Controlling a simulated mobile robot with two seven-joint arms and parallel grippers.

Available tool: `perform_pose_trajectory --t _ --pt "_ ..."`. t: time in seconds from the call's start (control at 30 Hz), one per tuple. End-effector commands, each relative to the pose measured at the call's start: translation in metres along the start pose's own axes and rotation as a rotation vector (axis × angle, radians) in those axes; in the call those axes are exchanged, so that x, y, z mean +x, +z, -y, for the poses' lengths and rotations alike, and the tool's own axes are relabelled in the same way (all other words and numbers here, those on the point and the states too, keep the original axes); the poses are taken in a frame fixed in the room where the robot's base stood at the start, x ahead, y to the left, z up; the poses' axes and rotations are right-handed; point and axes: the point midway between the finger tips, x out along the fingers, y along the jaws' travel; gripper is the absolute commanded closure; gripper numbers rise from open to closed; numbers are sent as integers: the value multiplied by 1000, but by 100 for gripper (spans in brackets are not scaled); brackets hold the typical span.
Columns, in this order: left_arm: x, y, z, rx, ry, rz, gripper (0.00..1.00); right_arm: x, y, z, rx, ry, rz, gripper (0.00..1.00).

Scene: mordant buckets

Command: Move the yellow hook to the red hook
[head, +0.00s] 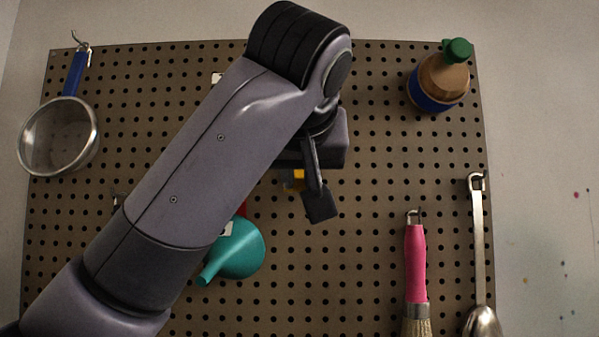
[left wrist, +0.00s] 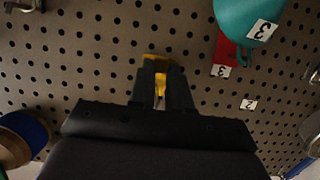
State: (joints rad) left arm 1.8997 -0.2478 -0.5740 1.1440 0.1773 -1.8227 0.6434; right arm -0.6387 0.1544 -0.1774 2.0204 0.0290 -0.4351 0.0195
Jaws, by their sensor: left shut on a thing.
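My left gripper (head: 310,188) is in front of the middle of the pegboard, shut on the yellow hook (head: 294,178). In the left wrist view the yellow hook (left wrist: 160,62) shows between and beyond the two dark fingers of my left gripper (left wrist: 161,84). I cannot tell whether the hook touches the board. The red hook (left wrist: 224,54) is on the board to the right of it in the left wrist view, beside the teal funnel (left wrist: 250,18). In the head view only a sliver of the red hook (head: 242,209) shows above the teal funnel (head: 240,250); my left arm hides the rest.
A white tag (left wrist: 249,104) marked 2 is on the board. Bare board lies between the yellow and red hooks.

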Motion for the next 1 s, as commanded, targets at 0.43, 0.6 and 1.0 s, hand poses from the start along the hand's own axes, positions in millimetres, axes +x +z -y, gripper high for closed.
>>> perform_pose_trajectory --t 0.43,0.6,1.0 --pt "3 -1 0 0 0 1 100 -1 -3 3 11 -1 -2 57" --pt "7 -3 0 0 0 1 100 -3 -5 3 12 -1 -1 57" --pt "16 -6 0 0 1 0 100 -7 -10 3 11 -1 0 57"
